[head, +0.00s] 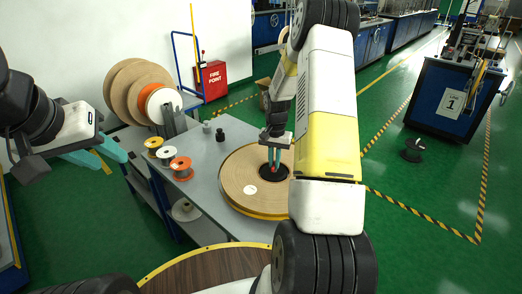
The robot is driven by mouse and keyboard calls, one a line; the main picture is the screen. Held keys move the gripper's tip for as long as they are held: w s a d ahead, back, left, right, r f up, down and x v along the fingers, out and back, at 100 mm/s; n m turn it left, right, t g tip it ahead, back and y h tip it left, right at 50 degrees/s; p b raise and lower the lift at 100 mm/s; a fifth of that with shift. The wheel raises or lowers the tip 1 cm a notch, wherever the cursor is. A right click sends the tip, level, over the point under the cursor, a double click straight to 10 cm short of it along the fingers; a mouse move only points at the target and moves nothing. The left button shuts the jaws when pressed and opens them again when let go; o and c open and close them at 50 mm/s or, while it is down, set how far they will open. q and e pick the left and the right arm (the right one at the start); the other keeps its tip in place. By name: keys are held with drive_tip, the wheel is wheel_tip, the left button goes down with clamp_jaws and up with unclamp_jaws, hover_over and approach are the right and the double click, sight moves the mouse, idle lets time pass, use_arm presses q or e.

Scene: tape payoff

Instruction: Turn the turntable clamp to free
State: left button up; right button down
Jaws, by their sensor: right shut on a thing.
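The turntable (239,181) is a round tan disc with a yellow edge on the grey table, and a white round label lies on its face. My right gripper (274,162) points down at the dark hub in its middle and is shut on a small red part there, which I take to be the clamp (274,168). My arm hides the turntable's right side, and the clamp's exact position is too small to tell. My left gripper (112,152) is at the left, with teal fingers, away from the turntable; its finger gap is unclear.
Large reels (137,92) lean behind. A wooden round top (190,270) is nearest me.

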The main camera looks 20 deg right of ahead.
sight(274, 163)
drive_tip(key=n, duration=0.6)
drive_tip(key=shift+n, duration=0.3)
drive_tip(key=n, duration=0.6)
drive_tip(key=shift+n, duration=0.3)
drive_tip(key=c, duration=1.5)
unclamp_jaws()
drive_tip(key=shift+r, duration=3.95)
